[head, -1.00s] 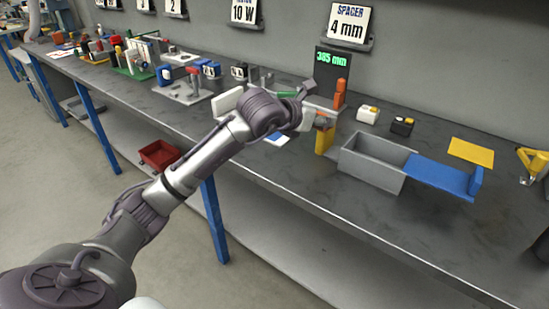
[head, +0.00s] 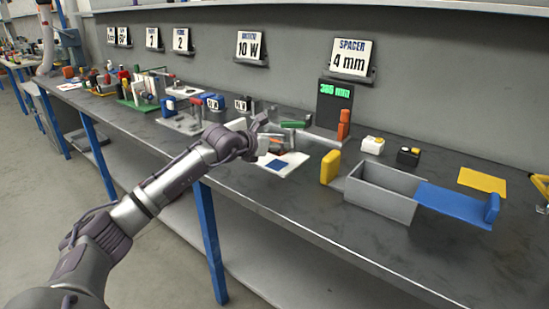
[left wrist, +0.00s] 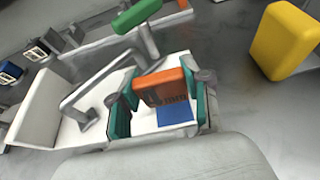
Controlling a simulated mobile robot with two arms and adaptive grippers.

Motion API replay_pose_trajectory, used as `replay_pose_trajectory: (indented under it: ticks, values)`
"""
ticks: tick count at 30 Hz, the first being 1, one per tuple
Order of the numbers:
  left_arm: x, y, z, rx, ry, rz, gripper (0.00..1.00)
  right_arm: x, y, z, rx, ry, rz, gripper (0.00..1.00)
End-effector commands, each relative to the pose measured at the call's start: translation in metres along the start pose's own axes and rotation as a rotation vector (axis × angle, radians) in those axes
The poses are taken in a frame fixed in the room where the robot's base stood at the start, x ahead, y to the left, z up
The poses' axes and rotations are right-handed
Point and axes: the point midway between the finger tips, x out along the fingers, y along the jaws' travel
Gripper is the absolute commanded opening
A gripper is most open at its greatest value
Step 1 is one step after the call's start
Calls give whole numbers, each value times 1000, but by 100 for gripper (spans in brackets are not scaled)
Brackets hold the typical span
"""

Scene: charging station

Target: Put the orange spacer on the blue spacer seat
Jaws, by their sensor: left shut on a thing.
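The orange spacer (left wrist: 162,88) is a flat block with dark markings on its face, held between the teal-padded fingers of my left gripper (left wrist: 162,108). In the head view my left gripper (head: 274,143) is above the white base plate (head: 297,159). The blue spacer seat (head: 278,165) is a flat blue square on that plate. It also shows in the left wrist view (left wrist: 175,115), just below the spacer in the picture and partly covered by it. The spacer appears apart from the seat, but the exact gap is unclear. My right gripper is out of view.
A green-handled clamp (left wrist: 137,15) stands on the white fixture close to my left gripper. A yellow block (head: 330,167) and a grey bin (head: 380,191) with a blue tray (head: 455,205) stand to the right. A dark display post (head: 333,108) is behind.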

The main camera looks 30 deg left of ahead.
Motion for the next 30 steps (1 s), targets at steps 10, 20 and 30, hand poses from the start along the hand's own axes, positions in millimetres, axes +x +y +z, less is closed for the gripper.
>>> replay_pose_trajectory:
  ticks: [10, 20, 30]
  values:
    - [15, 1, -37, 0, 2, 0, 30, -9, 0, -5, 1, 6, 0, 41]
    - [16, 1, -39, 0, 0, 0, 30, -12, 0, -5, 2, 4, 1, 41]
    - [16, 1, -39, 0, 0, -1, 73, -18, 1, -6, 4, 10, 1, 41]
